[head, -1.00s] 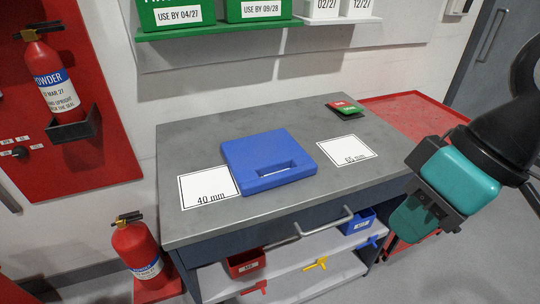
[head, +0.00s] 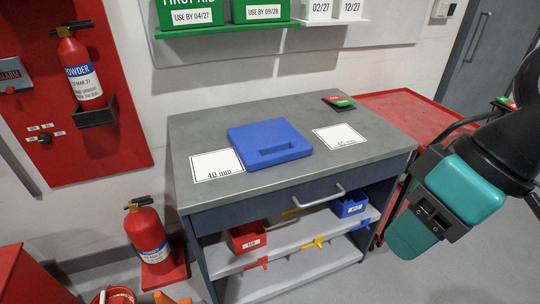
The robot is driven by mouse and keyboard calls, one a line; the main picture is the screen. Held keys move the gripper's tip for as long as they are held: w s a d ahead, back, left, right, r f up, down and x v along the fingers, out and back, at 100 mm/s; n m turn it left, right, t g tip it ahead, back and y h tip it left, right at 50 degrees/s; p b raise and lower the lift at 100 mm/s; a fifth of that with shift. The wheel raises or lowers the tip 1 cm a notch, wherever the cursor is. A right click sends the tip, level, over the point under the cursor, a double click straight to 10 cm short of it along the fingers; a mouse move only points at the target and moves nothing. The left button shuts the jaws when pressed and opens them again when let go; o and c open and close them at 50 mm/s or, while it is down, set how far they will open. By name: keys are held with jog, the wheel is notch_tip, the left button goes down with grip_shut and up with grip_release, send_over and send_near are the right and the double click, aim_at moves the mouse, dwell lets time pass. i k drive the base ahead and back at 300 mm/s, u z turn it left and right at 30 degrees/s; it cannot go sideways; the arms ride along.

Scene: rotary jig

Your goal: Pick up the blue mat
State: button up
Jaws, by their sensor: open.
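The blue mat (head: 268,138) is a flat, thick slab with a slot near its front edge. It lies on the grey bench top (head: 310,112), between two white cards, marked 40 mm (head: 216,164) on the left and another (head: 339,135) on the right. My gripper (head: 412,236), at the end of my teal and black arm, is at the right of the head view, in front of the bench's right end. It is open and apart from the mat. Its fingertips are hard to make out.
Red and green pieces (head: 339,102) sit at the bench's back right. Below are a drawer handle (head: 325,196) and a shelf with a red bin (head: 247,237) and a blue bin (head: 350,205). A fire extinguisher (head: 147,238) stands left; a red table (head: 415,110) is right.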

aim_at(261, 145)
jog(key=k, duration=0.8)
jog(key=z, duration=0.9)
jog(key=i, duration=1.5)
jog(key=u, duration=0.95)
jog(key=i, duration=0.8)
jog(key=u, duration=0.8)
